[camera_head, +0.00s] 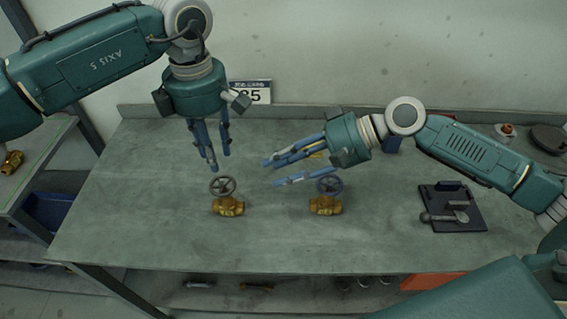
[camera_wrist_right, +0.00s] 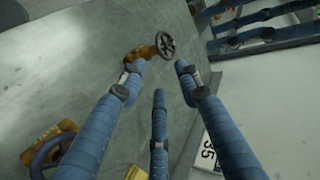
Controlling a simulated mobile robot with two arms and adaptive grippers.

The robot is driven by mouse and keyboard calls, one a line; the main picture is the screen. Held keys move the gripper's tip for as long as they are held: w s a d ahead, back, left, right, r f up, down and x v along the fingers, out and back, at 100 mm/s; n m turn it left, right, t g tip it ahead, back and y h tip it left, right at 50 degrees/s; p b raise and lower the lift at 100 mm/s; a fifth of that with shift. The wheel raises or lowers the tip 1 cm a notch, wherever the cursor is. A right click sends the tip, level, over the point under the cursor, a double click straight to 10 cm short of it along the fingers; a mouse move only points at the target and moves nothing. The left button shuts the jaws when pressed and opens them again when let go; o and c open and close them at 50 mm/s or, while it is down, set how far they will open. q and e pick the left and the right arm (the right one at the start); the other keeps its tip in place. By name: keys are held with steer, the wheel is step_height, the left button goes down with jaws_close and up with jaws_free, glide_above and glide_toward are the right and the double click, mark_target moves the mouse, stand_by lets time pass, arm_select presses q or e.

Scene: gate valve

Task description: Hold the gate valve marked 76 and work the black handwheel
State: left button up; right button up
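A brass gate valve (camera_head: 229,207) with a dark grey-black handwheel (camera_head: 222,186) stands upright on the bench at left. Its body has a marking too small to read. It also shows in the right wrist view (camera_wrist_right: 139,54). A second brass valve (camera_head: 325,206) with a blue handwheel (camera_head: 330,186) stands to its right; that blue wheel is partly visible in the wrist view (camera_wrist_right: 48,152). My left gripper (camera_head: 219,160) is open and empty, pointing down just above the black handwheel. My right gripper (camera_head: 273,173) is open and empty, pointing left above and between the valves.
A card (camera_head: 252,92) reading 35 stands at the back, partly hidden by my left gripper. Small objects (camera_head: 505,131) sit at the back right. The bench (camera_head: 150,225) front and left are clear.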

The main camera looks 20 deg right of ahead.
steer(key=x, duration=1)
steer(key=shift+w+a, duration=0.15)
steer(key=shift+a, duration=0.05)
jaws_close()
steer(key=shift+c, duration=1.3)
jaws_free()
steer(key=v, duration=1.2)
steer(key=shift+d+f, duration=0.1)
steer(key=shift+f, duration=0.1)
